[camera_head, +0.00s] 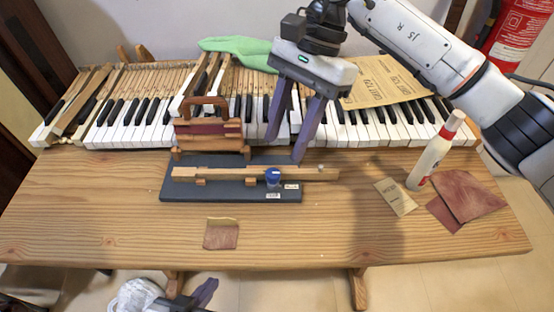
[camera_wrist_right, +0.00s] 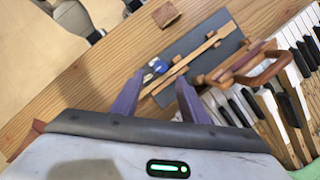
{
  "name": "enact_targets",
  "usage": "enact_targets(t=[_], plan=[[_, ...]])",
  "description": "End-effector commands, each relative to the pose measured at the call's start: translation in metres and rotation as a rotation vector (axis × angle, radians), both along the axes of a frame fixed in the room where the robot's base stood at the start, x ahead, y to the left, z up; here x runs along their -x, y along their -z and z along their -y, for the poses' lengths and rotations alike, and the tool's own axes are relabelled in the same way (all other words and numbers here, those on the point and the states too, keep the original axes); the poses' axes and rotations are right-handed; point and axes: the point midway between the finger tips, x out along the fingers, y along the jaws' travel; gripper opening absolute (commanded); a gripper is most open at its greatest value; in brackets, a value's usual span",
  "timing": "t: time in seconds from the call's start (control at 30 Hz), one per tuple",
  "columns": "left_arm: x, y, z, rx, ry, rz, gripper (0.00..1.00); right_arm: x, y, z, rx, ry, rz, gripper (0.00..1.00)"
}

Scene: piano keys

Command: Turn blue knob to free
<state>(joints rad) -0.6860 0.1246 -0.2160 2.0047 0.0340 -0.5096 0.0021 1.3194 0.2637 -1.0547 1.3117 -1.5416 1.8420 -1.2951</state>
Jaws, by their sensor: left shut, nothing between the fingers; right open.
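The blue knob (camera_head: 273,176) stands on a dark grey board (camera_head: 235,191) on the wooden table, at the near side of a long wooden key stick (camera_head: 220,174). Small white labels lie close to it. The knob also shows in the right wrist view (camera_wrist_right: 160,66), just beyond the fingertips. My right gripper (camera_head: 286,151) is open and empty, above and behind the knob, its purple fingers pointing down. The fingers look apart from the knob. My left gripper (camera_head: 200,294) is shut and empty, low at the front, below the table's near edge.
A wooden block with a handle (camera_head: 208,132) stands behind the board at left. Piano keys (camera_head: 130,120) line the back. A brown patch (camera_head: 221,234) lies in front.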

Motion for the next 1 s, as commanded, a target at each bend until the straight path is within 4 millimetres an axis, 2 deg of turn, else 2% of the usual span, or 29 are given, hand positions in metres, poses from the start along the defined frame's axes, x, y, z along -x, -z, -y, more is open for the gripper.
enact_targets(t=[0.1, 0.3, 0.5, 0.73, 0.97, 1.0], plan=[[0.001, 0.0, 0.0, 0.0, 0.0, -0.003, 0.0, 0.007, 0.022, -0.007, -0.002, -0.001, -0.004, 0.4], [0.003, 0.003, 0.0, -0.001, -0.001, -0.01, 0.0, 0.015, 0.047, -0.015, -0.002, 0.001, -0.004, 0.4], [0.004, 0.004, -0.001, -0.001, -0.001, -0.013, 0.0, 0.017, 0.057, -0.018, -0.003, 0.001, -0.001, 0.4], [0.003, 0.004, -0.001, -0.001, -0.002, -0.011, 0.0, 0.017, 0.058, -0.018, -0.003, 0.001, -0.001, 0.4], [0.002, 0.001, -0.001, -0.001, -0.002, -0.006, 0.0, 0.017, 0.057, -0.018, -0.003, 0.001, -0.001, 0.01], [0.002, 0.001, -0.001, 0.0, -0.002, -0.005, 0.0, 0.017, 0.057, -0.018, -0.003, 0.001, -0.001, 0.0]])
